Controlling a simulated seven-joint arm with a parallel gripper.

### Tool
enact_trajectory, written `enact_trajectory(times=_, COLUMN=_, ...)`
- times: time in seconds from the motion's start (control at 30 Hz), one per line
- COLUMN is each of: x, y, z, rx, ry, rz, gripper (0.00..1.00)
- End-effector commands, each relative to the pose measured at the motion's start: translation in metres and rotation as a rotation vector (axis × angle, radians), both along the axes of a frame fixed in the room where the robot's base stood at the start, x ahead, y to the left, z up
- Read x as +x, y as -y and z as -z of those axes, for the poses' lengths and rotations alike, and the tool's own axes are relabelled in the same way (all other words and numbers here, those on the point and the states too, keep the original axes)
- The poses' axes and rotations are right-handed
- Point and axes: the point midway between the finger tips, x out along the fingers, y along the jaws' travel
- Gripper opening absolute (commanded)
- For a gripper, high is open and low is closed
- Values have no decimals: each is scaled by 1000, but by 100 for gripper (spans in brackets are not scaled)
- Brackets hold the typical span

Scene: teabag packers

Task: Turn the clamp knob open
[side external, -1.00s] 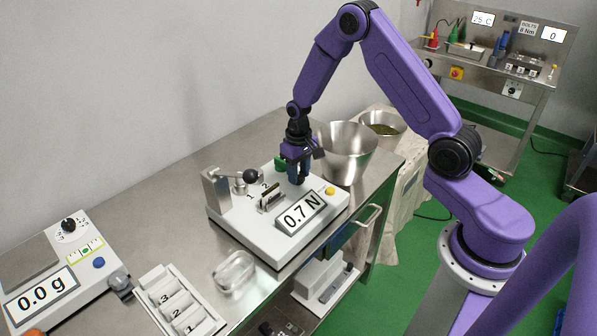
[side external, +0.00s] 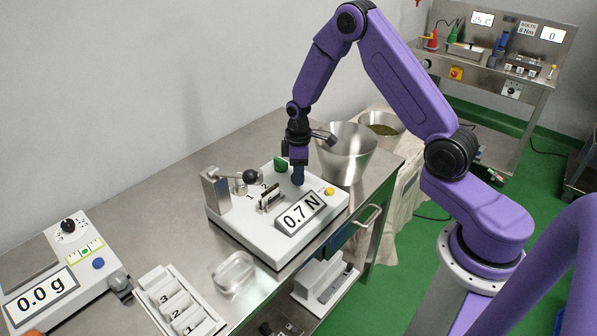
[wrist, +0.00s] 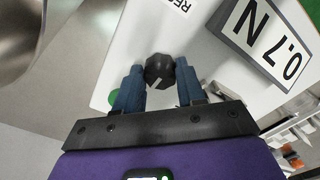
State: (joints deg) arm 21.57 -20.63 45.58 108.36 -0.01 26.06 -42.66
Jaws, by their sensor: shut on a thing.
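My gripper (side external: 298,178) points down over the back right part of a white test station (side external: 235,228). In the wrist view its two blue fingers (wrist: 160,84) stand on either side of a black faceted knob (wrist: 159,69) with a pale pointer line, and are shut on it. In the side view the fingers hide the knob. The station's display (side external: 299,214) reads 0.7 N. A metal lever with a black ball (side external: 250,176) stands at the station's left, by slots marked 1 and 2.
A green button (side external: 281,164) and a yellow button (side external: 330,191) sit near my gripper. A steel bucket (side external: 346,160) stands close behind right. A scale (side external: 70,265) reading 0.0 g, a numbered tray (side external: 180,300) and a clear dish (side external: 233,272) are at the left and front.

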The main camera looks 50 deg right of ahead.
Motion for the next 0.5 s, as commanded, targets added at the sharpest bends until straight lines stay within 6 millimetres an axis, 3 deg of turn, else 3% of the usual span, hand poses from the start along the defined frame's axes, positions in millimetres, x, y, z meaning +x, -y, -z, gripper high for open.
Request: enact_trajectory(times=0.5, x=0, y=0, z=-1, rx=-1, ry=1, rz=-76, gripper=9)
